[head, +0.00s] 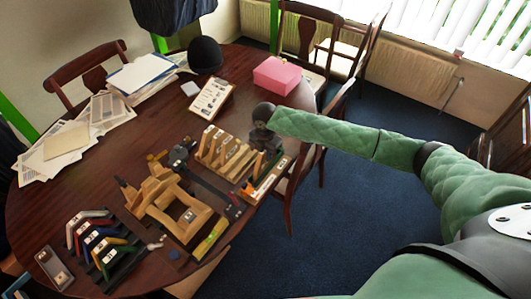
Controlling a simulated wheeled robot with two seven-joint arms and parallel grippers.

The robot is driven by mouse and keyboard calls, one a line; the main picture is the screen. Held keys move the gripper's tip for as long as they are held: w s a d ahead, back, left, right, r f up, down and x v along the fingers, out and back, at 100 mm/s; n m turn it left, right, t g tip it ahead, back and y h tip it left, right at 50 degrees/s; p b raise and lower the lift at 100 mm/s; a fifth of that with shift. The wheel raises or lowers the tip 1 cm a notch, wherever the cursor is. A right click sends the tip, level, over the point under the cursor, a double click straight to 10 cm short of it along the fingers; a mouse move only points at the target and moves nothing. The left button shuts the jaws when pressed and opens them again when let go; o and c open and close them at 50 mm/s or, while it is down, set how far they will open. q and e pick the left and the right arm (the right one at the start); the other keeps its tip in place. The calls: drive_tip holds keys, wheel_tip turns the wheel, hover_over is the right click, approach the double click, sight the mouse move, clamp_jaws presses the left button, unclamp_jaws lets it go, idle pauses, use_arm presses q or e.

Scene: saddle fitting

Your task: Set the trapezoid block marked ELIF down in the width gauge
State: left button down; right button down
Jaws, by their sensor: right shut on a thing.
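My right gripper (262,139) is at the right edge of the table, at the end of the green quilted arm. It points down and is shut on a small block, which is mostly hidden by the dark fingers. Any ELIF marking is too small to read. Just below the gripper lies a long orange-and-wood fixture (262,184) with white labels; I cannot tell for sure whether it is the width gauge. The gap between the held block and this fixture cannot be judged. My left gripper is not in view.
A slotted wooden rack (228,152) stands just left of the right gripper. A wooden frame (172,206) is at mid-table, and a rack of coloured angled pieces (97,238) is at front left. A pink box (275,75), a clipboard (211,97) and papers lie farther back.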

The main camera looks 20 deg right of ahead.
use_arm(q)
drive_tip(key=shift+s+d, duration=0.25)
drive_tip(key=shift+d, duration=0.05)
use_arm(e)
drive_tip(key=shift+f, duration=0.2)
drive_tip(key=shift+f, duration=0.1)
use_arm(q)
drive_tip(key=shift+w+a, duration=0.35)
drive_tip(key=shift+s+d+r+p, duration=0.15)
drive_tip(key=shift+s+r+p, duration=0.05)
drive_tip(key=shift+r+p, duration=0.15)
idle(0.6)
use_arm(e)
drive_tip(key=c, duration=0.9)
unclamp_jaws()
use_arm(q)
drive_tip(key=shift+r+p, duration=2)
use_arm(e)
drive_tip(key=shift+r, duration=2.5)
